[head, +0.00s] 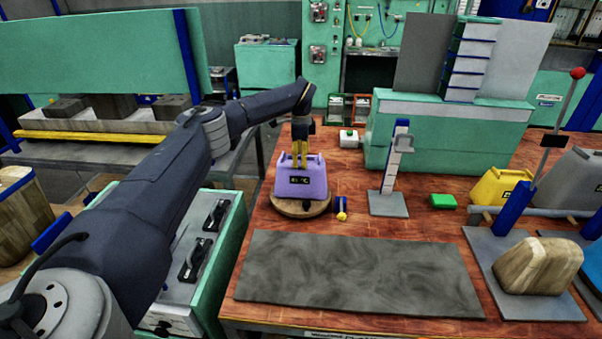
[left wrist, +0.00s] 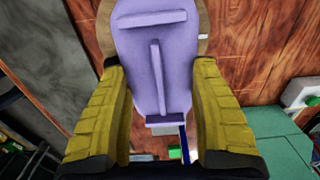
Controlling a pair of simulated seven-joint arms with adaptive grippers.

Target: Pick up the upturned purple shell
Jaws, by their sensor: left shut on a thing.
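The purple shell (head: 302,184) is at the left of the red-brown bench, on a round wooden board (head: 300,212). A dark label with pale characters is on its front face. My left gripper (head: 300,155) comes down on it from above, with its yellow fingers at the shell's top. In the left wrist view, the purple shell (left wrist: 151,62) shows ribs on its upper face and lies between the two yellow fingers of my left gripper (left wrist: 158,78). The gripper is shut on the shell; the exact contact is partly hidden. My right gripper is not in view.
A small blue and yellow item (head: 341,208) stands right beside the board. A grey upright stand (head: 390,203) and a green block (head: 443,201) are farther right. A grey mat (head: 355,272) lies empty in front. A large green press (head: 445,130) stands behind.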

